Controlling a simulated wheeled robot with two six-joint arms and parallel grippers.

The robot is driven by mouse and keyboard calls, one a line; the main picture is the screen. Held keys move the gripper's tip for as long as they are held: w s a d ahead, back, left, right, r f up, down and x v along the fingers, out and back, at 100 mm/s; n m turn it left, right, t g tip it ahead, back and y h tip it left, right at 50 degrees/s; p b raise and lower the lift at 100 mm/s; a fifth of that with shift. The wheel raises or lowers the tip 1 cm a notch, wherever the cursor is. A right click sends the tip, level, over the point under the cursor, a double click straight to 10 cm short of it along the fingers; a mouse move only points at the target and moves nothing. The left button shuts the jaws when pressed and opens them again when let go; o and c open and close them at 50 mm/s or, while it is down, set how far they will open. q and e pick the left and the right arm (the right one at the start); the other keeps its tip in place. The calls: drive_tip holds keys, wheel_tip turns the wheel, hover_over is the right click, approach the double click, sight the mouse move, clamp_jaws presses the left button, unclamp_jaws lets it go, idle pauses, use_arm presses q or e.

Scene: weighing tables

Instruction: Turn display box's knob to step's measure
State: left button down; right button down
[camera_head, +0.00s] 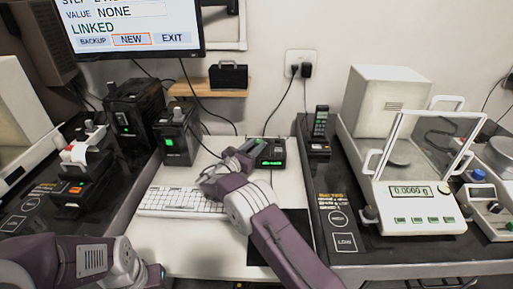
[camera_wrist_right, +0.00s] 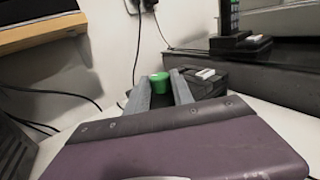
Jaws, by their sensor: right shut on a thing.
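The display box (camera_head: 270,153) is a small dark box with a lit green readout at the back of the white middle desk. Its digits are too small to read. My right gripper (camera_head: 241,153) reaches it from the front, at its left side. In the right wrist view a green round knob (camera_wrist_right: 160,83) sits between the two grey fingers, and the gripper is shut on it. The knob is mostly hidden in the head view. The monitor (camera_head: 130,27) shows VALUE NONE and LINKED; its step line is cut off. My left arm is at the lower left, its gripper not visible.
A white keyboard (camera_head: 180,201) lies just left of my right wrist. Dark boxes (camera_head: 177,133) stand behind it. A handset (camera_head: 320,124) stands on the right table beside a balance (camera_head: 415,190) with a glass shield.

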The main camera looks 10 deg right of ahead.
drive_tip(key=shift+w+f+m+g+h+b, duration=0.1)
drive_tip(key=shift+w+m+g+h+b, duration=0.05)
drive_tip(key=shift+m+g+h+b, duration=0.65)
drive_tip(key=shift+a+g, duration=0.1)
drive_tip(key=shift+g, duration=0.2)
drive_tip(key=c, duration=1.1)
unclamp_jaws()
drive_tip(key=p+v, duration=0.2)
drive_tip(key=v, duration=0.6)
drive_tip(key=shift+a, duration=0.15)
drive_tip(key=shift+s+a, duration=0.25)
